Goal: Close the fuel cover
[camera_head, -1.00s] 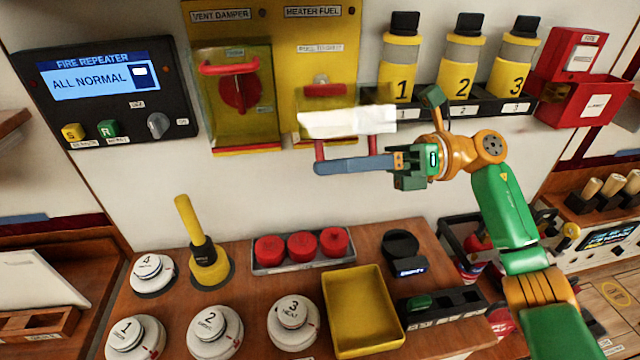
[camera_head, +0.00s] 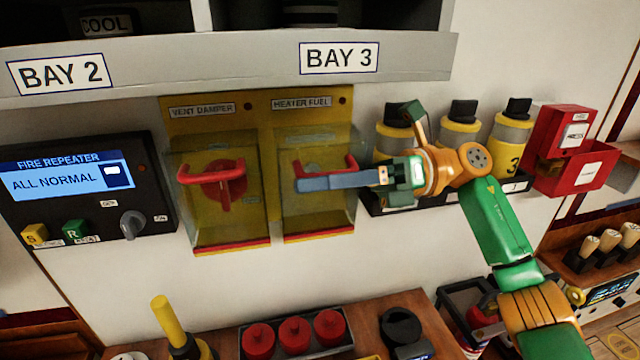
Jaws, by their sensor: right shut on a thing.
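The heater fuel cover (camera_head: 318,214) is a clear yellowish box cover with a red handle (camera_head: 351,163) and a red and yellow strip along its bottom. It stands upright over the right half of the yellow panel, much like the vent damper cover beside it. I cannot tell whether it sits fully flush. My left gripper is not in view.
The closed vent damper cover (camera_head: 228,217) with its red handle is just left. Numbered yellow bottles (camera_head: 456,135) stand in a rack close behind my right gripper. The bay ledge (camera_head: 240,61) overhangs above. A wooden counter (camera_head: 372,318) with red caps is below.

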